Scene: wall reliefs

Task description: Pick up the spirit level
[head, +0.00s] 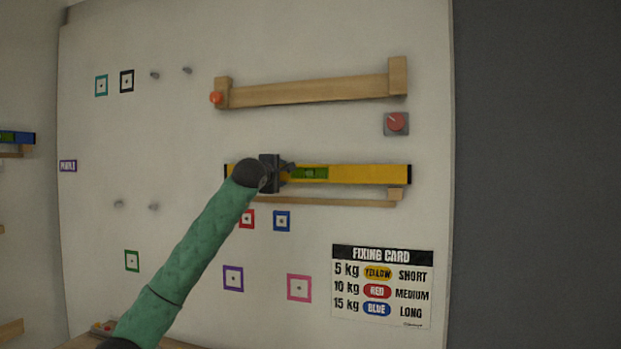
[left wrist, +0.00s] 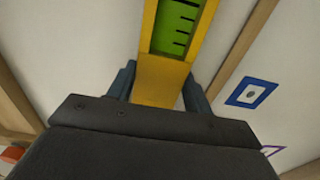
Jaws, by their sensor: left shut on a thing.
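The spirit level (head: 365,174) is a long yellow bar with black ends and a green window, and it lies level along the wall board, just above a thin wooden ledge. My left gripper (head: 278,174) is shut on it left of the green window. In the left wrist view the yellow bar (left wrist: 160,82) runs between the two fingers (left wrist: 158,88), with its green window beyond. Whether the level touches the ledge I cannot tell. My right gripper is not in view.
The thin wooden ledge (head: 330,201) has a raised block at its right end. Above is a tilted wooden rail (head: 305,93) with an orange ball (head: 215,98) at its left. A red dial (head: 396,123) and a fixing card (head: 381,286) are at the right. Grey pegs and coloured squares dot the board.

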